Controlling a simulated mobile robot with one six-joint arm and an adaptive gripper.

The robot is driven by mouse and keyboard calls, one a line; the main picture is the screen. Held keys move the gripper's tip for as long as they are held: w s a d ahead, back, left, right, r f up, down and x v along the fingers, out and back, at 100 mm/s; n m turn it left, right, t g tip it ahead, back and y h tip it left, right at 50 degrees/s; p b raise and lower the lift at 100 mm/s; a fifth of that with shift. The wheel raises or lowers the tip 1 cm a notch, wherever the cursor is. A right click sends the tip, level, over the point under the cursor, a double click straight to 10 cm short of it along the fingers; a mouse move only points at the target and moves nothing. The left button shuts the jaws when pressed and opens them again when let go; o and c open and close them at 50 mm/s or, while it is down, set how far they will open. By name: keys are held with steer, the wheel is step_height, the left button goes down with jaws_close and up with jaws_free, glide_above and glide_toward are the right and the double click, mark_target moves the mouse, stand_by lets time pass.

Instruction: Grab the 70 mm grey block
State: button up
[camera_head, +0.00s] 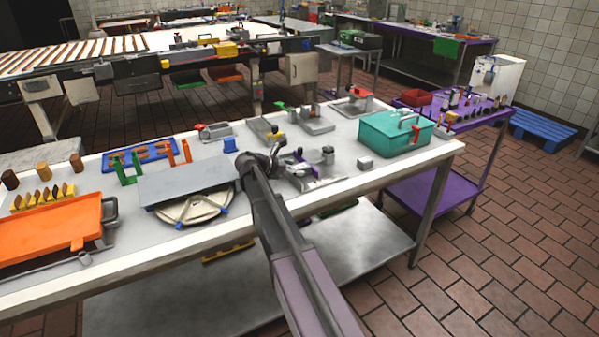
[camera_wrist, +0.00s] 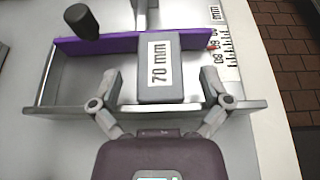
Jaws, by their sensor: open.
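The grey block (camera_wrist: 160,80), labelled "70 mm", shows in the middle of the wrist view. It rests in a metal fixture (camera_wrist: 75,98), against a purple bar (camera_wrist: 118,43). My gripper (camera_wrist: 164,86) is open, with one finger to the left of the block and the other to its right. Gaps show on both sides, and nothing is held. In the head view my gripper (camera_head: 275,158) is over the white table (camera_head: 225,148), beside the metal fixture (camera_head: 318,180). I cannot make out the block there.
A black knob (camera_wrist: 82,20) stands at the upper left of the fixture. A scale marked in mm (camera_wrist: 228,50) lies at its right. In the head view a teal box (camera_head: 392,135) stands to the right, and a grey plate (camera_head: 187,180) lies to the left.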

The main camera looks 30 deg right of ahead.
mark_target(296, 168)
jaws_close()
stand_by(0.3)
steer(key=shift+r, duration=0.15)
step_height(296, 168, up, 10)
steer(key=p, duration=1)
stand_by(0.6)
